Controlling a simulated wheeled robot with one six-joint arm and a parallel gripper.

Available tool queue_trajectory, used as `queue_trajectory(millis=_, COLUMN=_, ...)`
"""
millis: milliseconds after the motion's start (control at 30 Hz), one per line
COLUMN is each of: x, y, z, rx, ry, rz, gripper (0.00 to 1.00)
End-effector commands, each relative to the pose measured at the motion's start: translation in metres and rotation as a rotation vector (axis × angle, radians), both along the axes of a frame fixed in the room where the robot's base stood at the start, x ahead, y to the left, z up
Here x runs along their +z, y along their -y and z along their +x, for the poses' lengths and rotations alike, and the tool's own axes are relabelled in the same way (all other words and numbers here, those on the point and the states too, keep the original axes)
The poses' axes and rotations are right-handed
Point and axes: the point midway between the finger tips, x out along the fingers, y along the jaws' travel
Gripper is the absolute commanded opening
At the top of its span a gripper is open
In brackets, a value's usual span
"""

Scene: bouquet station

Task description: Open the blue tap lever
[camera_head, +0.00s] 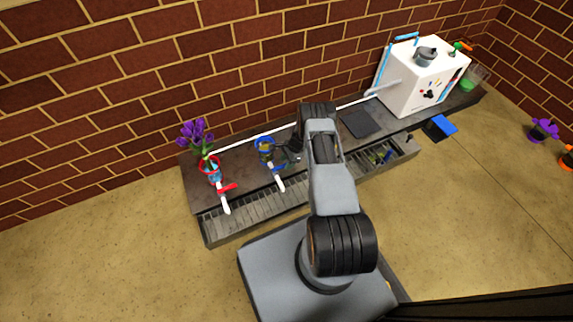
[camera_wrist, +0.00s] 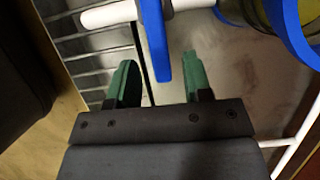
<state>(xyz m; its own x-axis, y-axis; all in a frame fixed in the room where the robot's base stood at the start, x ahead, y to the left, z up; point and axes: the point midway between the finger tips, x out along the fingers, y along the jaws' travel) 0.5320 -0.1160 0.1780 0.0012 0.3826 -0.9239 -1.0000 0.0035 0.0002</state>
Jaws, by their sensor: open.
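The blue tap lever (camera_wrist: 155,35) hangs down from the white tap pipe (camera_wrist: 108,16) in the wrist view. My gripper (camera_wrist: 160,62) has two green fingers standing apart, one on each side of the lever's lower end in the picture. In the head view the blue tap's white spout (camera_head: 278,179) points over the grated trough, and the lever is too small to make out clearly. My arm hides most of the gripper there.
A blue ring (camera_wrist: 288,32) stands close to the lever's right. A red tap lever (camera_head: 228,187) and a vase of purple flowers (camera_head: 195,136) are at the bench's left. A white box (camera_head: 412,88) stands at the right end. The grated trough (camera_head: 250,212) runs along the front.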

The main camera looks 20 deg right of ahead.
Motion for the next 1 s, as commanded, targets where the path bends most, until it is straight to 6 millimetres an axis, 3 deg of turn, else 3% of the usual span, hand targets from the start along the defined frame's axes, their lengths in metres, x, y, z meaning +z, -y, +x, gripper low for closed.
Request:
queue_trajectory(millis=467, x=-0.0088, y=-0.0040, z=0.0001, rx=0.000, ry=0.001, rz=0.000, gripper=0.46)
queue_trajectory(millis=900, x=-0.0087, y=-0.0038, z=0.0000, rx=0.000, ry=0.000, rz=0.000, gripper=0.05)
queue_trajectory(millis=1000, x=-0.0087, y=-0.0038, z=-0.0001, rx=0.000, ry=0.000, rz=0.000, gripper=0.00)
